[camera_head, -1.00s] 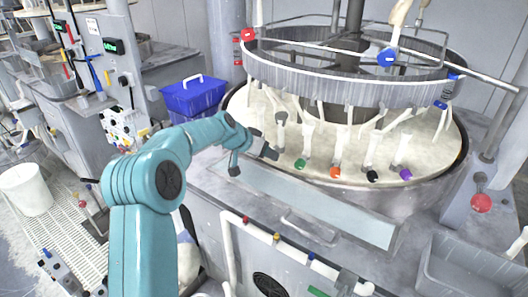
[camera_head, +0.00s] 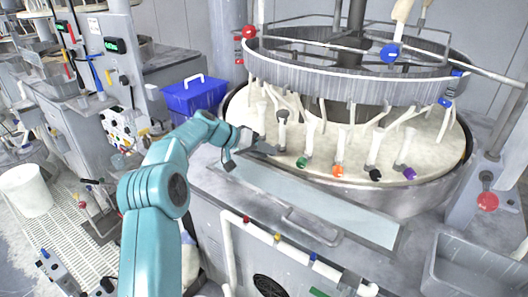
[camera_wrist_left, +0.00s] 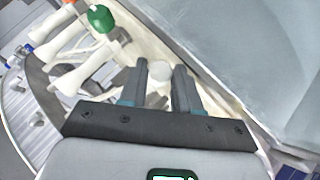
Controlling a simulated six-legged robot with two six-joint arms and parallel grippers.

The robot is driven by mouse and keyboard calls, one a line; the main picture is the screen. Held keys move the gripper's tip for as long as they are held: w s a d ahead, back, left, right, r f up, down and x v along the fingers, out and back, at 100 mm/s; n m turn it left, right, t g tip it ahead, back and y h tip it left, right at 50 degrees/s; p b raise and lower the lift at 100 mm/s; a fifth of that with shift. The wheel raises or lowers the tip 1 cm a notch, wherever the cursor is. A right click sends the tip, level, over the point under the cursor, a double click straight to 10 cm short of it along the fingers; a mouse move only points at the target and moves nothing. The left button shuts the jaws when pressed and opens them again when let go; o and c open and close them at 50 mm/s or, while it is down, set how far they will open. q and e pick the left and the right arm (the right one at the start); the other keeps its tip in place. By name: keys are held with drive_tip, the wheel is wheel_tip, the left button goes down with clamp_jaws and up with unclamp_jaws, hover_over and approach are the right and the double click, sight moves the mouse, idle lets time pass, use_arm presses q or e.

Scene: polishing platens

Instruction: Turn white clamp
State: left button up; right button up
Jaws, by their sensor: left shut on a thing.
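My left gripper (camera_head: 262,148) is at the near left rim of the round platen (camera_head: 440,145). In the left wrist view its two dark fingers (camera_wrist_left: 163,88) stand on either side of a round white knob, the white clamp (camera_wrist_left: 160,71), and are shut on it. In the head view I cannot make the white clamp out clearly at the gripper. A green clamp (camera_head: 302,161) is the nearest coloured one to its right; it also shows at the top of the left wrist view (camera_wrist_left: 101,17). My right gripper is in neither view.
Orange (camera_head: 338,171), black (camera_head: 375,174) and purple (camera_head: 409,173) clamps follow along the near rim. A toothed ring (camera_head: 350,88) hangs above the platen. A blue box (camera_head: 195,98) stands behind my arm. A flat grey ledge (camera_head: 320,200) lies in front of the rim.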

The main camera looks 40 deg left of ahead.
use_arm(q)
drive_tip(key=o, duration=1.1)
drive_tip(key=shift+w, duration=0.15)
drive_tip(key=shift+c, duration=0.2)
